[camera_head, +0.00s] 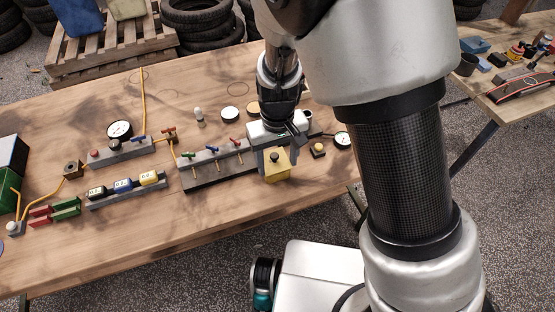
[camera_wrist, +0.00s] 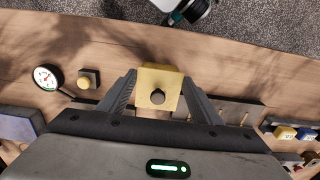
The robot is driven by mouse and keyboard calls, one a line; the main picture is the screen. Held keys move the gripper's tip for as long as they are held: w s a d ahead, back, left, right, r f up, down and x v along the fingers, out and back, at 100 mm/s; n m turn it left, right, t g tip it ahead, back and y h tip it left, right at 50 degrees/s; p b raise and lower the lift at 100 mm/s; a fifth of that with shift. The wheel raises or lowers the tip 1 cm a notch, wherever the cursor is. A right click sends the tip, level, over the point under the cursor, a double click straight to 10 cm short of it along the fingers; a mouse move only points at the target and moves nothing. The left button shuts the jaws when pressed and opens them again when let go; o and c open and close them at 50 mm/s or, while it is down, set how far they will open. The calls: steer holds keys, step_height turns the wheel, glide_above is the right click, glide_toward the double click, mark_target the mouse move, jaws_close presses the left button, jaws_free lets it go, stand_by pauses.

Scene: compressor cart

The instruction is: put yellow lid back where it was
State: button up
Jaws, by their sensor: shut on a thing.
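The yellow lid (camera_head: 277,169) is a square plate with a dark round knob. In the head view it is at the bottom of my gripper (camera_head: 271,155), over the front part of the workbench. In the wrist view the yellow lid (camera_wrist: 172,79) sits between the two fingers of my gripper (camera_wrist: 159,84), its knob facing the camera. My gripper is shut on the lid. I cannot tell how high the lid is above the wood. The lid's underside is hidden.
A grey block with several coloured levers (camera_head: 213,166) is close to the left of the lid. A small block with a yellow button (camera_head: 318,151) and a gauge (camera_head: 342,140) are to its right. The bench front is clear.

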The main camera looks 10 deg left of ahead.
mark_target(278, 167)
steer(key=shift+f, duration=0.1)
steer(key=shift+f+b, duration=0.35)
steer(key=shift+f, duration=0.1)
steer(key=o, duration=1)
steer(key=shift+r, duration=0.1)
steer(key=shift+o, duration=0.2)
step_height(278, 167, up, 13)
steer(key=p, duration=0.3)
steer(key=s+d+r+m+t, duration=0.2)
steer(key=s+d+r, duration=0.3)
steer(key=d+r, duration=0.3)
steer(key=s+d+r+m+t, duration=0.3)
steer(key=d+r, duration=0.6)
steer(key=d, duration=0.5)
steer(key=shift+s+d+m+t, duration=0.3)
steer(key=shift+s+m, duration=0.4)
steer(key=shift+s, duration=0.2)
